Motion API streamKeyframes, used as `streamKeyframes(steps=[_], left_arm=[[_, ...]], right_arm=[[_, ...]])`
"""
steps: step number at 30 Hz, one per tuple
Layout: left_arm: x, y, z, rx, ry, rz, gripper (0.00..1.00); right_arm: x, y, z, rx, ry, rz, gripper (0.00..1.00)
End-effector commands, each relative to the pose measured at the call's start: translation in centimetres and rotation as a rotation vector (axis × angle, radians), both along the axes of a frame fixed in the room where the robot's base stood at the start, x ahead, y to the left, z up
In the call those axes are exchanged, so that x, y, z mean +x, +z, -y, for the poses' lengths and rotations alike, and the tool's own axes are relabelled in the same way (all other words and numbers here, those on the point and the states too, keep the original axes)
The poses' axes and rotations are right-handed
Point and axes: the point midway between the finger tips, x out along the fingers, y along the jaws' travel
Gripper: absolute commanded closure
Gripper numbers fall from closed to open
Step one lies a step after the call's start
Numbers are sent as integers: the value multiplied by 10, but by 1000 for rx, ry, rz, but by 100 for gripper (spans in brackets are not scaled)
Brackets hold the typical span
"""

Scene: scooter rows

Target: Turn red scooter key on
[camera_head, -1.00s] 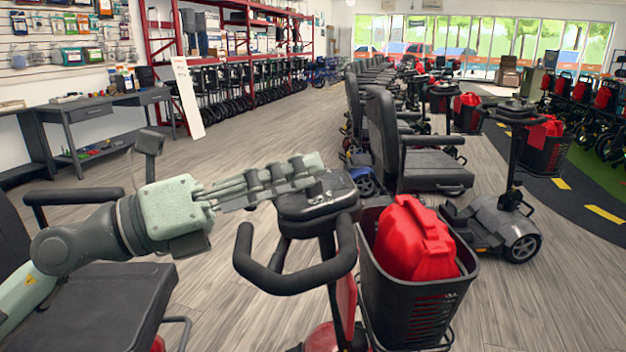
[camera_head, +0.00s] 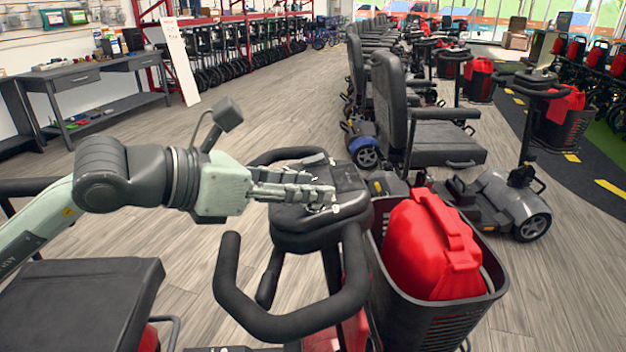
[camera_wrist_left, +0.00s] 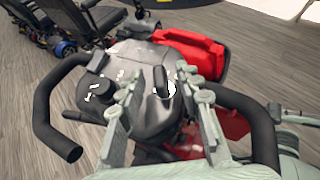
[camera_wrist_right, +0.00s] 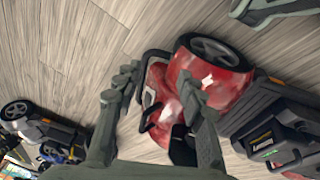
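The red scooter's dark console (camera_head: 345,182) with black loop handlebars (camera_head: 330,310) stands in the middle of the head view; red bodywork shows below. My left gripper (camera_head: 322,195) comes in from the left, its fingers low over the console. In the left wrist view the gripper (camera_wrist_left: 163,88) is open, fingers apart on either side of a dark upright piece (camera_wrist_left: 160,80) on the console, perhaps the key; I cannot tell for certain. A round knob (camera_wrist_left: 97,89) sits left of the fingers. My right gripper (camera_wrist_right: 156,88) is open and empty, with red scooter bodywork (camera_wrist_right: 218,72) beyond it.
A black basket (camera_head: 430,318) with a red bag (camera_head: 430,245) sits right beside the console. A dark seat (camera_head: 85,300) is at the lower left. More scooters (camera_head: 440,140) stand in a row behind. A workbench (camera_head: 85,75) is at the left wall; the floor between is clear.

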Motion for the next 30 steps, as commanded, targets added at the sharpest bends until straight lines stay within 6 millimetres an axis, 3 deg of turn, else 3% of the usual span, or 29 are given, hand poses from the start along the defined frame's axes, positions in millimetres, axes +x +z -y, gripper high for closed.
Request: streamKeyframes(steps=[5, 13, 22, 30], left_arm=[[8, -5, 12, -1, -1, -1, 66], [9, -7, 13, 0, 0, 0, 66], [9, -7, 13, 0, 0, 0, 100], [9, -7, 13, 0, -4, 0, 100]], right_arm=[[0, -5, -1, 4, -1, 0, 60], [0, -6, -1, 5, -1, 0, 60], [0, -6, -1, 5, -1, 0, 60], [0, -7, -1, 4, -1, 0, 60]])
